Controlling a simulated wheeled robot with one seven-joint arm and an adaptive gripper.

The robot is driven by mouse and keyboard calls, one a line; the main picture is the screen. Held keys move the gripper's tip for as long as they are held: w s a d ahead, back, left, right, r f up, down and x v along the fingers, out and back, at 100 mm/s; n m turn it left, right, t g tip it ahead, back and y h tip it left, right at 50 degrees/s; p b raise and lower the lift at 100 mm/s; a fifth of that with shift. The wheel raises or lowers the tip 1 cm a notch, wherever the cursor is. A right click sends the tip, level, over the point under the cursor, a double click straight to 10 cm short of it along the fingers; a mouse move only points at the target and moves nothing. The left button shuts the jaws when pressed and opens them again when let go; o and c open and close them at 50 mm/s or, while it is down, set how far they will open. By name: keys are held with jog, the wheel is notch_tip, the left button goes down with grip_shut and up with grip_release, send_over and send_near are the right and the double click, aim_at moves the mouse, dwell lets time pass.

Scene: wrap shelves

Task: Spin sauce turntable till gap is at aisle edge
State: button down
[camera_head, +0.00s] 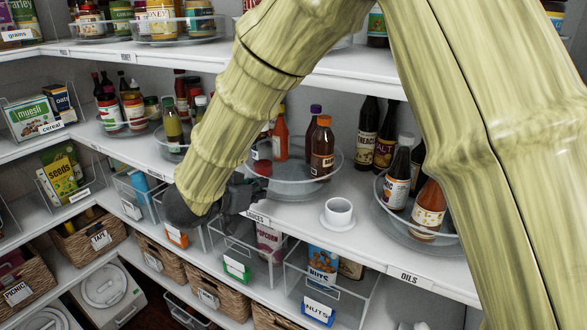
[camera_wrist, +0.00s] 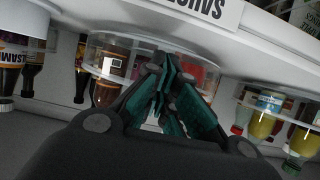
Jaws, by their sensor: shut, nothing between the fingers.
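The sauce turntable (camera_head: 300,189) is a clear round tray on the middle shelf, behind the "SAUCES" label (camera_head: 257,217). A brown sauce bottle with an orange cap (camera_head: 322,150) stands at its right, a red-orange bottle (camera_head: 281,136) further back, and a red-capped item (camera_head: 263,168) at its left. A bare stretch shows at the front, between the red-capped item and the brown bottle. My gripper (camera_head: 245,192) is at the turntable's left front, partly hidden by my arm. In the wrist view my gripper (camera_wrist: 170,72) is shut and empty, with its fingertips overlapping the clear rim; contact is unclear.
A white cup (camera_head: 338,214) stands right of the turntable on the shelf edge. The oils turntable (camera_head: 405,226) is further right. Another turntable with bottles (camera_head: 173,140) is at the left. Wire bins and baskets (camera_head: 215,296) sit below; a shelf (camera_head: 330,67) runs above.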

dwell(0.4)
jog(key=shift+w+a+p, duration=0.8)
jog(key=shift+w+a, duration=0.35)
jog(key=shift+w, duration=0.05)
jog(key=shift+s+a+r, duration=0.1)
jog(key=shift+s+a+p, duration=0.75)
jog(key=shift+s+a, duration=0.3)
jog(key=shift+a, duration=0.1)
jog(key=v, duration=0.7)
jog(key=shift+s, duration=0.2)
jog(key=shift+a, duration=0.1)
